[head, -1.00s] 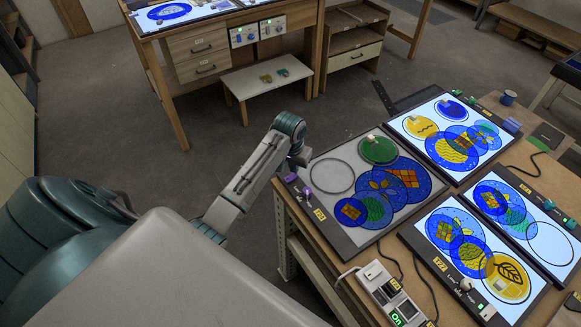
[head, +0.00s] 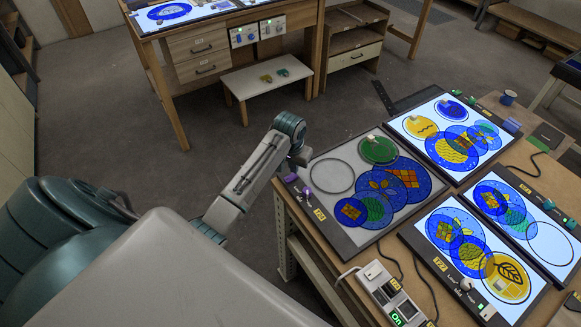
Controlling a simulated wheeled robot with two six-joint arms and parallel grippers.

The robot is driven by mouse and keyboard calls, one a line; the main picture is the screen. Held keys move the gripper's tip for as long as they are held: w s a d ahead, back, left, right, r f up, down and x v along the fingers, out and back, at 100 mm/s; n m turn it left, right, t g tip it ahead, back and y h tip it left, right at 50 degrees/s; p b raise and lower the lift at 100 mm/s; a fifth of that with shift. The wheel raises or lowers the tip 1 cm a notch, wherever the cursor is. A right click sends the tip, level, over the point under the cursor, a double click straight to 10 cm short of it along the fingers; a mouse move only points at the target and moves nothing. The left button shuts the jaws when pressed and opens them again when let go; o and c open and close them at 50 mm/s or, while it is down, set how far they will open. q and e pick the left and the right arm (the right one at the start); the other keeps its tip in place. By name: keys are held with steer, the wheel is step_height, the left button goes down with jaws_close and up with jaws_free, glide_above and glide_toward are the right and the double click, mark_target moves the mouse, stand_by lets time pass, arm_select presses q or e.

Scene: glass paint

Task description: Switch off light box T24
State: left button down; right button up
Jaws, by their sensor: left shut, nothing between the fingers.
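The unlit light box (head: 345,225) lies at the left of the table. Its label (head: 319,214) is too small to read surely, so I cannot tell if it is T24. Its panel is grey, with coloured glass discs on it and a small knob (head: 307,191) on its left edge. A lit box labelled T22 (head: 440,264) lies in front right, with knobs on its near edge. My left gripper (head: 301,160) is shut and empty, by the unlit box's far left corner; my wrist partly hides its fingers. My right gripper is not in view.
Two more lit boxes lie at the back (head: 408,122) and right (head: 548,212). A power strip (head: 392,292) with a green "On" light and cables lies at the table's front. A drawer desk (head: 200,50) and low white stool (head: 265,76) stand beyond open floor.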

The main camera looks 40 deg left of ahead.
mark_target(294, 175)
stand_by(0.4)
arm_select(q)
steer(key=shift+f, duration=0.85)
stand_by(0.4)
steer(key=shift+r+p, duration=0.5)
steer(key=shift+r, duration=3)
